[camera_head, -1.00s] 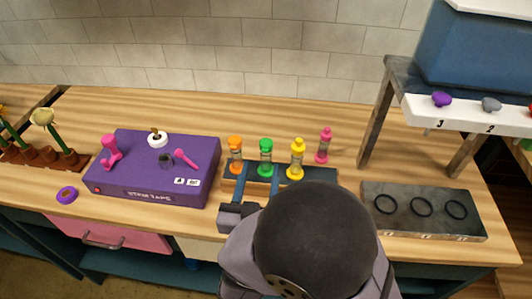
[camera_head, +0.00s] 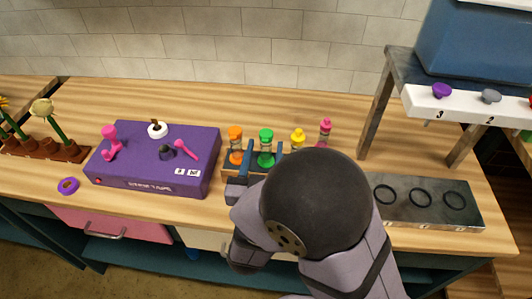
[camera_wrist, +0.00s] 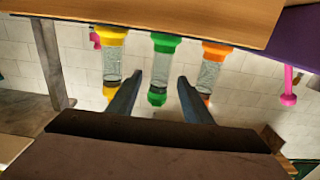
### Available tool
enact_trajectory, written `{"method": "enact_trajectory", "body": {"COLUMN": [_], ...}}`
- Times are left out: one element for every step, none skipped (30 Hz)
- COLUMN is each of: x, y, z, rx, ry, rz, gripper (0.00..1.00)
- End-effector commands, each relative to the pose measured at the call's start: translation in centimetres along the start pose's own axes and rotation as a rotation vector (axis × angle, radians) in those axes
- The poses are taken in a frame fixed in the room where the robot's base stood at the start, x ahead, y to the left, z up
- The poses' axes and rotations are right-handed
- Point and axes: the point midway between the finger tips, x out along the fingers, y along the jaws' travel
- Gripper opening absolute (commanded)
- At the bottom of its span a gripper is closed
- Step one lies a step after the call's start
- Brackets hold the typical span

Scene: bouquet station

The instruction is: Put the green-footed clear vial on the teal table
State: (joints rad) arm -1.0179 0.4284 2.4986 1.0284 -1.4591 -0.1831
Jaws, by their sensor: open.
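The green-footed clear vial (camera_head: 266,155) stands in the rack in the head view, with a green top and a green lower end. In the wrist view, which is upside down, the green-footed vial (camera_wrist: 158,68) shows between the two fingers. My gripper (camera_wrist: 160,78) is open, with a gap on each side of the vial. In the head view my gripper (camera_head: 265,145) is at the rack, and my arm hides much of the rack. I cannot make out a separate teal table.
An orange vial (camera_head: 235,150) and a yellow vial (camera_head: 298,138) flank the green one. A pink vial (camera_head: 324,132) stands further right. A purple box (camera_head: 140,183) lies left. A grey tray with rings (camera_head: 405,212) and a stand leg (camera_head: 378,105) are right.

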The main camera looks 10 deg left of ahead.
Motion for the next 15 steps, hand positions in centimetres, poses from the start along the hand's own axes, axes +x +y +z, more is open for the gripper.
{"method": "enact_trajectory", "body": {"x": [0.7, 1.1, 1.5, 1.8, 2.0, 2.3, 2.5, 2.6, 2.6, 2.7, 2.7, 2.7, 2.7, 2.7, 2.7], "y": [0.3, 0.2, 0.2, 0.2, 0.1, 0.1, 0.1, 0.1, 0.1, 0.1, 0.1, 0.1, 0.1, 0.1, 0.1], "z": [-0.2, -0.2, -0.2, -0.2, -0.1, -0.1, -0.1, -0.1, 0.0, 0.0, 0.0, 0.0, 0.0, 0.0, 0.0], "rx": [-0.001, -0.001, 0.000, -0.001, -0.001, 0.000, 0.000, 0.000, 0.000, 0.000, 0.000, 0.000, 0.000, 0.000, 0.000], "ry": [-0.001, 0.000, 0.000, 0.000, 0.000, 0.000, 0.000, -0.001, 0.000, -0.001, 0.000, 0.000, 0.000, 0.000, 0.000], "rz": [0.005, 0.004, 0.004, 0.004, 0.002, 0.003, 0.002, 0.001, 0.000, 0.000, -0.001, -0.001, -0.001, -0.001, -0.001], "gripper": [0.45, 0.45, 0.45, 0.45, 0.45, 0.45, 0.45, 0.45, 0.45, 0.45, 0.45, 0.45, 0.45, 0.45, 0.45]}}
